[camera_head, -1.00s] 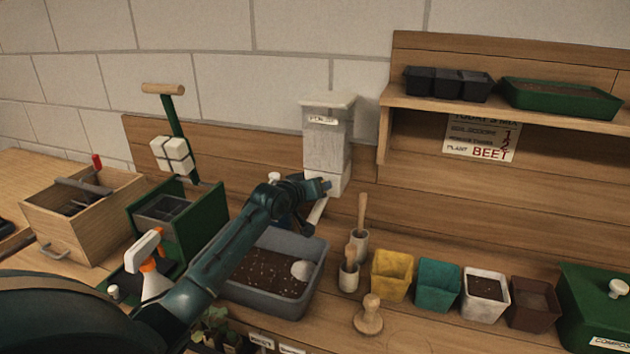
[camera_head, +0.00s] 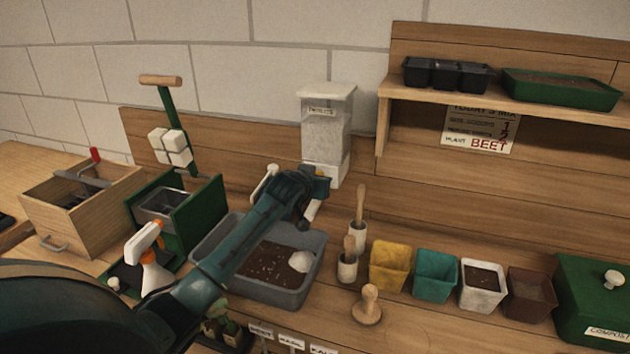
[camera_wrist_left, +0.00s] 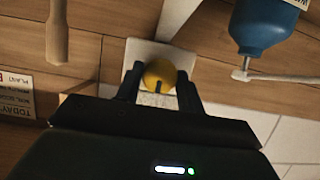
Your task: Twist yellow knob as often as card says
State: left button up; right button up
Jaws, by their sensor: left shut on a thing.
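The yellow knob (camera_wrist_left: 159,75) sits between the two dark fingers of my left gripper (camera_wrist_left: 161,84) in the left wrist view, and the fingers are shut on it. In the head view a bit of yellow (camera_head: 321,176) shows at the foot of the white perlite dispenser (camera_head: 327,125), at the end of my left arm. My left gripper (camera_head: 315,189) is partly hidden there by its own wrist. The card (camera_head: 480,130) hangs under the shelf; it shows a 1 above a 2 and the word BEET, with its smaller lines blurred. My right gripper is in neither view.
A grey tub of soil (camera_head: 290,296) with a white scoop lies below my left arm. Dibbers in holders (camera_head: 347,268) and coloured pots (camera_head: 389,268) stand to the right. A blue bottle (camera_wrist_left: 262,28) with a white spout is close beside the gripper in the wrist view.

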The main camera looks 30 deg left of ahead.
pick_arm(q)
jog(key=o, duration=1)
jog(key=shift+s, duration=0.1)
jog(key=b+v, duration=0.1)
jog(key=v, duration=1.2)
jog(key=shift+s+f, duration=0.1)
